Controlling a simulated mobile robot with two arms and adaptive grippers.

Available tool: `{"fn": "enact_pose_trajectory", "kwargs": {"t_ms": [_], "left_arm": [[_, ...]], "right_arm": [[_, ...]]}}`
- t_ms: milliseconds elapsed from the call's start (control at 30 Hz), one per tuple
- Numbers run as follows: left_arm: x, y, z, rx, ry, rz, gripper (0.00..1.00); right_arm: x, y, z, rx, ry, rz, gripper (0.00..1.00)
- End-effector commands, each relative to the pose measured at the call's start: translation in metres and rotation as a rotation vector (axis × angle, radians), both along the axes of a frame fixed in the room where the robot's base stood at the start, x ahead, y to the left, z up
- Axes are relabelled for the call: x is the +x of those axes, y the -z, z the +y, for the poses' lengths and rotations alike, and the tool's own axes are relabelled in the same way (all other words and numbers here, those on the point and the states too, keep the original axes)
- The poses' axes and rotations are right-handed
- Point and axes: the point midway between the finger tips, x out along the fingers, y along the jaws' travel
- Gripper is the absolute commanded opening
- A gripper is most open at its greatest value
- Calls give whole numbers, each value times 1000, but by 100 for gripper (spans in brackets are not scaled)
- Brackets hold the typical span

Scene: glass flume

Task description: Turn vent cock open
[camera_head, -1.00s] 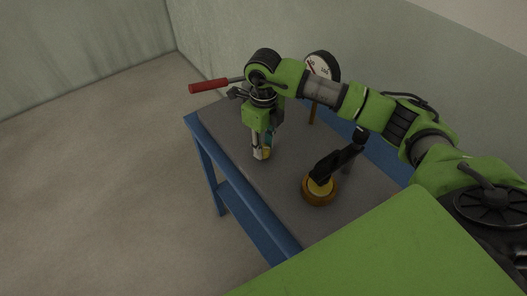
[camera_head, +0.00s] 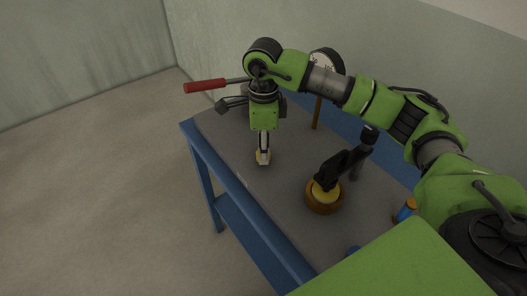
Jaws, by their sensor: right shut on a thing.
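My right gripper (camera_head: 263,155) points down over the left part of the table, its jaws shut on a small brass-yellow piece (camera_head: 261,161), which looks like the vent cock. Only a little of this piece shows around the fingertips. Its handle is hidden by the gripper, so I cannot tell how far it is turned. My left gripper is out of view.
The grey-topped blue table (camera_head: 240,210) carries a black fitting (camera_head: 340,168) on a round brass base (camera_head: 325,207). A dial gauge (camera_head: 322,62) stands behind my right arm. A red handle (camera_head: 205,86) sticks out left. A blue, orange-topped piece (camera_head: 405,211) is at right.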

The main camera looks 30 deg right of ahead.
Motion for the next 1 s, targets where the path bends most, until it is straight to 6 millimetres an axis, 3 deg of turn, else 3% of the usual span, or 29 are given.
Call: {"fn": "enact_pose_trajectory", "kwargs": {"t_ms": [533, 567, 600, 1000], "left_arm": [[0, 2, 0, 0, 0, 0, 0], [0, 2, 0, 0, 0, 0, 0], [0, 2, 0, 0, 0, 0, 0], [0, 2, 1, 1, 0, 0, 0]], "right_arm": [[1, -2, 0, 1, -25, -5, 5], [1, -2, 0, 1, -25, -5, 31], [1, -2, 0, 1, -24, -5, 42], [1, -4, 0, 0, -24, -1, 42]]}}
